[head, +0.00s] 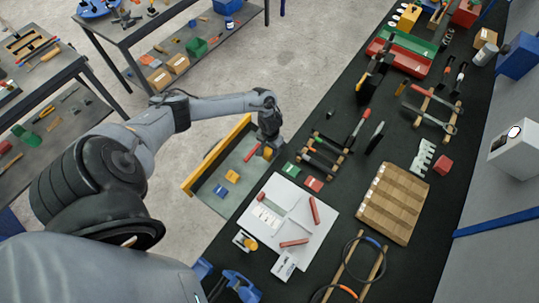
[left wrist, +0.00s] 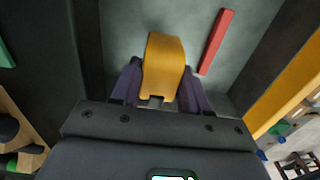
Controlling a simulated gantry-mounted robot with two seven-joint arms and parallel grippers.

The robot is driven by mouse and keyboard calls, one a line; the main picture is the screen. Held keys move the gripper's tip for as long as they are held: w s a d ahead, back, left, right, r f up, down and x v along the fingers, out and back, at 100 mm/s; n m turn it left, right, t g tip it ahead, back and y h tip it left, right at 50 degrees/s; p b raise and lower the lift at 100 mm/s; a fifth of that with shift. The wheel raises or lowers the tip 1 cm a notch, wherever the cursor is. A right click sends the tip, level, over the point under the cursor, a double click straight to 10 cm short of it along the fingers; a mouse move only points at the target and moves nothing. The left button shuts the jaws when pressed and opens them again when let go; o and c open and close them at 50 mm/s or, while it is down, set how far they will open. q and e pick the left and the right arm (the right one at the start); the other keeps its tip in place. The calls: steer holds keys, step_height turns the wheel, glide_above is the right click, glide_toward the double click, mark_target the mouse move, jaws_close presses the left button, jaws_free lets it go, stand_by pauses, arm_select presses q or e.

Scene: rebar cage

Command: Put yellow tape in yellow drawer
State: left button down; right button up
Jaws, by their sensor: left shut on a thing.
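The yellow drawer (head: 197,178) stands pulled open beside the black worktop in the head view, and its yellow wall also shows in the left wrist view (left wrist: 288,92). My left gripper (head: 268,149) is over the drawer's worktop-side end. In the left wrist view, my left gripper (left wrist: 162,92) is shut on the yellow tape (left wrist: 164,60), which sits between the fingers with the grey drawer floor behind it. I cannot tell whether the tape touches the floor. The gripper mostly hides the tape in the head view. My right gripper is not in view.
In the drawer lie a red stick (left wrist: 216,42), a yellow piece (head: 232,176) and a blue piece (head: 220,191). The black worktop (head: 345,110) holds many tools, a white board (head: 270,235) and a wooden tray (head: 388,215). Grey floor is free left of the drawer.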

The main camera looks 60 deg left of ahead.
arm_select(q)
steer(key=shift+w+f, duration=0.1)
steer(key=shift+f, duration=0.7)
steer(key=shift+f+b, duration=0.55)
steer(key=shift+f, duration=0.95)
steer(key=shift+f, duration=0.15)
steer(key=c, duration=0.6)
jaws_free()
steer(key=shift+o, duration=0.2)
step_height(320, 180, up, 11)
steer(key=p, duration=0.2)
steer(key=shift+p, duration=0.35)
steer(key=shift+r, duration=0.65)
